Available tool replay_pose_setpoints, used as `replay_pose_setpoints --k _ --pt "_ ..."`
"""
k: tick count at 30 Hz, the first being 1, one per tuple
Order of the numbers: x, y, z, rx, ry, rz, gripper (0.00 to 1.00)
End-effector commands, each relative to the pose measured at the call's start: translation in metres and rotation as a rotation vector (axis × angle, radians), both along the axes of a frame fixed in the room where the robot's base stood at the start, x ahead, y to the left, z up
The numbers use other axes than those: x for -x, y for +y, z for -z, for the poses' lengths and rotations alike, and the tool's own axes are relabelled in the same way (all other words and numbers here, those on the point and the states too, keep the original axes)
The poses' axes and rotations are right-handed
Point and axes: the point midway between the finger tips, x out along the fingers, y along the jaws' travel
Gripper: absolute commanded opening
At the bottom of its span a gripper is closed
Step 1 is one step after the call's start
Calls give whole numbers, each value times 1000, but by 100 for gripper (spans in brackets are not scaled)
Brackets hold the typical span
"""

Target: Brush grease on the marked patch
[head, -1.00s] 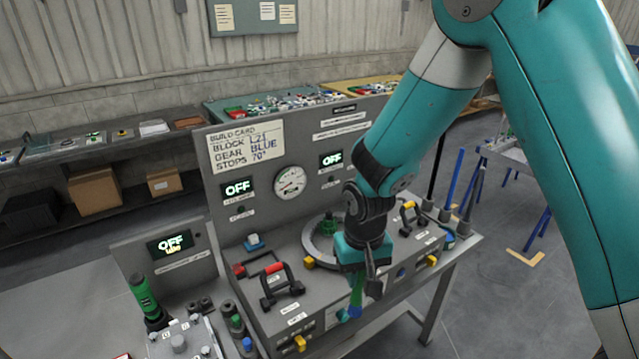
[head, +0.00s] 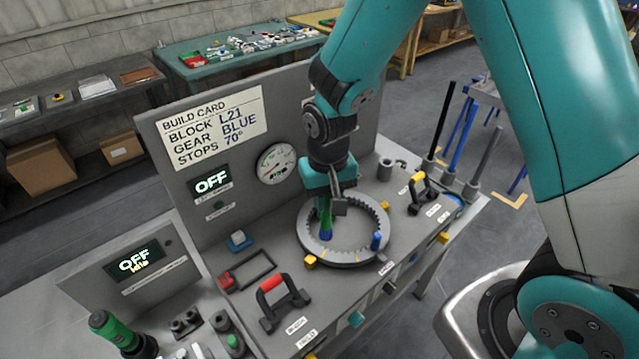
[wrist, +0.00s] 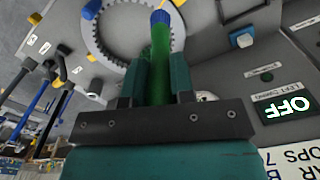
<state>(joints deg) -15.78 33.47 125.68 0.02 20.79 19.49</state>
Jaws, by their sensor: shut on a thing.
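My gripper (head: 330,195) is shut on a green-handled brush (head: 325,215) with a blue collar. The brush points down over the inside of a grey toothed ring (head: 312,240) on the bench. In the wrist view the brush (wrist: 160,60) stands between my fingers (wrist: 158,85), its blue end near the inner teeth of the ring (wrist: 105,45). Small yellow marks show on the ring's front in the head view; I cannot tell which is the marked patch. I cannot tell whether the bristles touch anything.
A blue peg (head: 376,241) stands at the ring's right front. A red-gripped handle (head: 283,298) and a yellow-gripped handle (head: 421,190) stand on the bench. The upright panel (head: 200,150) with gauge and display rises behind. Rods (head: 470,165) stand at the right.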

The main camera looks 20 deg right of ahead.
Motion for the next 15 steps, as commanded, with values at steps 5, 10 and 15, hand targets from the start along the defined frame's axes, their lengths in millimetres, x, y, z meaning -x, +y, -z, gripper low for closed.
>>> replay_pose_setpoints --k 5,10,15 --pt "0 -2 11 0 1 2 0" --pt "0 -2 28 0 1 3 0" --pt "0 -1 47 0 0 2 0"
